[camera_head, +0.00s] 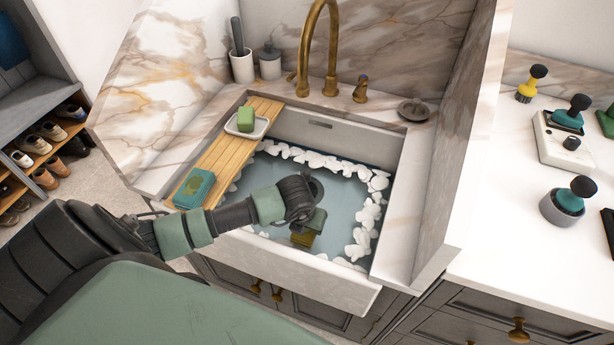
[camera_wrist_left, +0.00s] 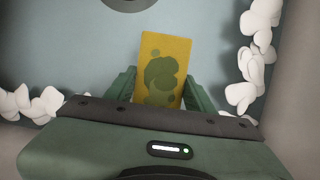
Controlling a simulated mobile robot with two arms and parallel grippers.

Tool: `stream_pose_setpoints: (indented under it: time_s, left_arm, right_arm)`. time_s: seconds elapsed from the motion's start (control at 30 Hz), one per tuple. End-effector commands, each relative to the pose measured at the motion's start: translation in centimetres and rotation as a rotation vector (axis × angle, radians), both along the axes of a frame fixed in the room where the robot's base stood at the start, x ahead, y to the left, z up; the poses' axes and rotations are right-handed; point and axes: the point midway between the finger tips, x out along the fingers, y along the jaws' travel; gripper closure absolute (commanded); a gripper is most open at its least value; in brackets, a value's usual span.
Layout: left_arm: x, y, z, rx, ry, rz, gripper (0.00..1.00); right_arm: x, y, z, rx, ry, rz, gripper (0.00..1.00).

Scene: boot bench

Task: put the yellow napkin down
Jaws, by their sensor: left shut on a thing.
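The yellow napkin (camera_wrist_left: 178,50) shows in the left wrist view as a flat yellow rectangle with a green blotchy pattern. My left gripper (camera_wrist_left: 160,90) is shut on it, with one green finger at each side. In the head view my left gripper (camera_head: 310,222) reaches over the sink (camera_head: 340,282), near its front wall. The napkin (camera_head: 303,239) shows there as a small dark-yellow piece below the fingers. I cannot tell whether it touches the water or the basin floor. My right gripper is not in view.
White foam (camera_head: 362,240) lines the basin's edges. A wooden board (camera_head: 222,153) spans the left side, bearing a teal sponge (camera_head: 194,188) and a green soap (camera_head: 246,119) on a dish. A brass faucet (camera_head: 331,60) stands behind. The right counter (camera_head: 510,230) holds several knobbed tools and has bare room in front.

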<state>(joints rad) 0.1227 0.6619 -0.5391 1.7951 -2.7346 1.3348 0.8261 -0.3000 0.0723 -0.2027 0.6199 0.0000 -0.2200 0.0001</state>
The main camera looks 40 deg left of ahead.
Motion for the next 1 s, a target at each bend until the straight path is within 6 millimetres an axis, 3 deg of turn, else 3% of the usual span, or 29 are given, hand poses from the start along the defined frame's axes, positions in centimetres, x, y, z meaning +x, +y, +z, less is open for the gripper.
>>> stream_pose_setpoints:
  time_s: [0.1, 0.5, 0.97, 1.0]
  left_arm:
    - [-0.1, 0.0, -2.3, -0.001, 0.003, 0.0, 0.85]
    - [0.0, 0.0, -6.8, -0.001, 0.002, 0.001, 0.85]
    - [0.0, 0.0, -7.8, 0.0, 0.0, -0.001, 0.85]
    - [0.0, 0.0, -7.6, 0.0, 0.0, -0.001, 0.35]
  right_arm:
    - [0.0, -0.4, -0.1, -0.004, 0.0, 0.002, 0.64]
    - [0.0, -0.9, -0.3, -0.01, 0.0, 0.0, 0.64]
    - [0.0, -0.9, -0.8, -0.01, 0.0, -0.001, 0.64]
    - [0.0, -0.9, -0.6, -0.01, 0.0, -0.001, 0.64]
